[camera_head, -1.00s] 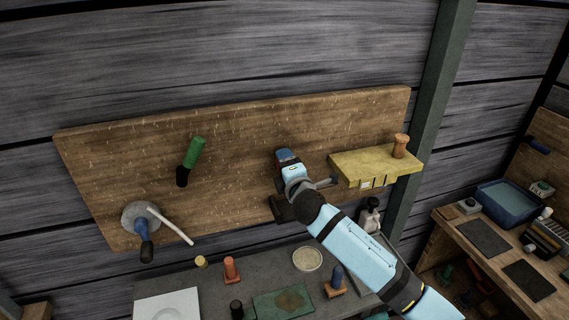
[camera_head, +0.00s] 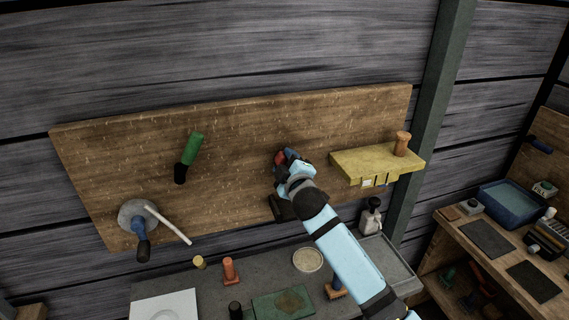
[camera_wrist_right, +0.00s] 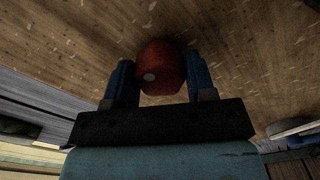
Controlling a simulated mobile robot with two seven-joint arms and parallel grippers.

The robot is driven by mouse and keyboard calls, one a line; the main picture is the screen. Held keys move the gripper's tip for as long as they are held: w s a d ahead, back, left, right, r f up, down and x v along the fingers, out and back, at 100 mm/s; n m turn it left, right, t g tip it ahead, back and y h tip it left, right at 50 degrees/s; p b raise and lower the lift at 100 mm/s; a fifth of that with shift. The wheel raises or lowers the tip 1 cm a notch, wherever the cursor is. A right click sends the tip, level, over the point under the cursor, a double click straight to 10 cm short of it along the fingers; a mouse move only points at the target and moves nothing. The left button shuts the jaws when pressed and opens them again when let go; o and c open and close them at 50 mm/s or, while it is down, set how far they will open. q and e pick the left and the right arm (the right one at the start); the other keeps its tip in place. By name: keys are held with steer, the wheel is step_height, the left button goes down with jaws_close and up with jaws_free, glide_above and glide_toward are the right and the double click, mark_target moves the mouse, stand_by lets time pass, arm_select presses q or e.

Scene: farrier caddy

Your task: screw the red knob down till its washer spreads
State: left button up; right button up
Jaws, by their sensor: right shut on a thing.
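The red knob (camera_wrist_right: 160,68) sits against the wooden board in the right wrist view, between the two blue fingers of my right gripper (camera_wrist_right: 160,82). A pale dot marks its near face. In the head view only a bit of the red knob (camera_head: 280,157) shows beside my right gripper (camera_head: 290,158), which is shut on it. The washer is hidden behind the knob and fingers. My left gripper is not in view.
The wooden board (camera_head: 240,140) carries a green handle (camera_head: 192,150), a round plate with a white lever (camera_head: 168,224), and a yellow shelf (camera_head: 370,161) close right of my gripper. Below is a grey bench (camera_head: 225,290) with several stamps.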

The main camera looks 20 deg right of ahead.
steer(key=m, duration=0.4)
steer(key=shift+m, duration=0.3)
steer(key=m, duration=0.3)
steer(key=shift+r, duration=0.15)
steer(key=o, duration=0.8)
steer(key=shift+c, duration=0.2)
steer(key=shift+o, duration=0.9)
steer(key=shift+w, duration=0.1)
